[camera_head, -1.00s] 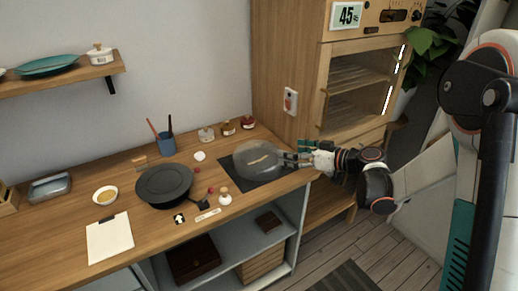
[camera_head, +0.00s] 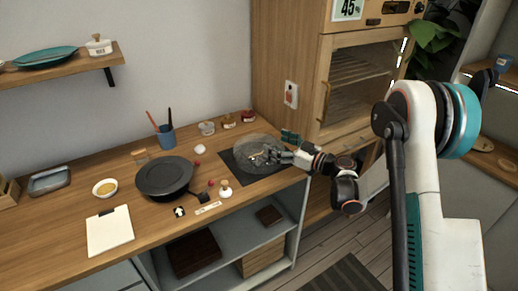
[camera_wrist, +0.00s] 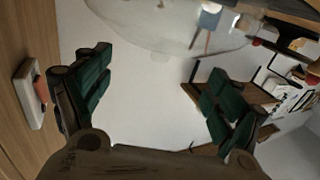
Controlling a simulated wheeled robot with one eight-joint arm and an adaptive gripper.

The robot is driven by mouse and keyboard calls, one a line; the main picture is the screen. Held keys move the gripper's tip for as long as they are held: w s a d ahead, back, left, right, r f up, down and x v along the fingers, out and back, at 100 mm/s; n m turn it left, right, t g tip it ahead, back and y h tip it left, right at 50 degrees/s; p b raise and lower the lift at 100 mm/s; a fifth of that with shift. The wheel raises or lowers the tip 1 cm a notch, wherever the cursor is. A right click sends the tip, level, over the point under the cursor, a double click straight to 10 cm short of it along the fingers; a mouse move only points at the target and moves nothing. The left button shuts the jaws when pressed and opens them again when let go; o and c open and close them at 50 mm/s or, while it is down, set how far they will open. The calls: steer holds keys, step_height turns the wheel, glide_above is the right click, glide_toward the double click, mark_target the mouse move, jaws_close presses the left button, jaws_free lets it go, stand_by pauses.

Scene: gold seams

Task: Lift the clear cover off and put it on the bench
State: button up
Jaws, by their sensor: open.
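The clear cover (camera_head: 256,142) is a see-through dome at the right end of the bench (camera_head: 130,213), on a dark mat (camera_head: 243,170). Small pale and golden pieces show through it, but I cannot make out what they are. My gripper (camera_head: 283,148) is at the right side of the cover. In the wrist view my gripper (camera_wrist: 153,95) has its two dark green fingers spread wide, with nothing between them. The cover's curved clear edge (camera_wrist: 175,35) shows above and beyond the fingers. I cannot tell whether a finger touches the cover.
A dark round turntable (camera_head: 164,176), a white bowl (camera_head: 105,187), a clipboard (camera_head: 109,234) and a brush cup (camera_head: 166,137) stand to the left on the bench. Small jars (camera_head: 228,122) line the back. A wooden cabinet (camera_head: 310,60) rises behind at the right.

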mark_target(261, 137)
steer(key=shift+b+x, duration=0.8)
steer(key=shift+x, duration=2.4)
steer(key=shift+s+d+r, duration=0.1)
steer(key=shift+s+d, duration=0.05)
steer(key=c, duration=1.5)
jaws_close()
